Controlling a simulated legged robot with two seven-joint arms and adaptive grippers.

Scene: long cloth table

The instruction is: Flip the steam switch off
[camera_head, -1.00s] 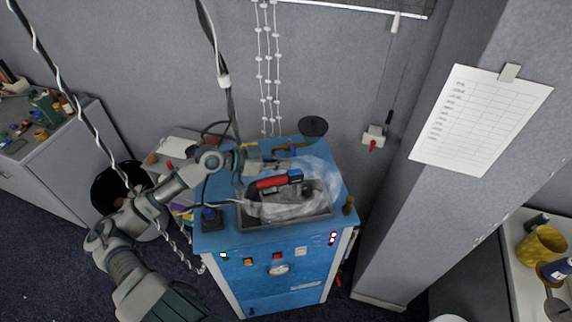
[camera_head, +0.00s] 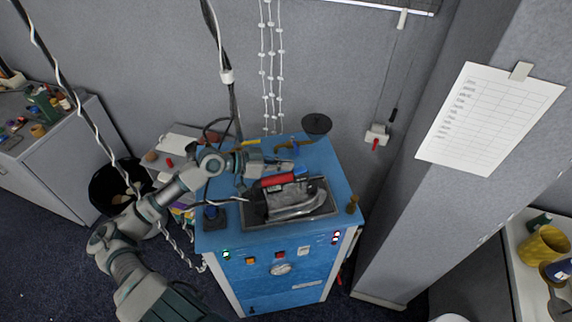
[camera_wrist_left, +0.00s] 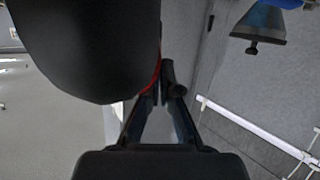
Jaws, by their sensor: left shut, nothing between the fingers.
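The blue machine (camera_head: 215,241) stands in the middle of the head view. Its front panel has a green light (camera_head: 226,254), an orange button (camera_head: 250,261), a red switch (camera_head: 280,255), a white switch (camera_head: 304,250) and lit red lamps (camera_head: 335,238). Which control is the steam switch I cannot tell. A brass-coloured handle (camera_head: 295,146) sits at the back of the top. My left gripper (camera_head: 288,165) is shut and empty over the machine's top, close to this handle; contact is unclear. Its dark fingers (camera_wrist_left: 170,95) also show in the left wrist view. My right gripper is out of view.
A red-handled iron (camera_head: 290,206) sits in the dark tray (camera_head: 250,224) just in front of the left gripper. A brass knob (camera_head: 352,204) stands at the top's right edge. A large black rounded shape (camera_wrist_left: 85,45) fills the left wrist view's upper left.

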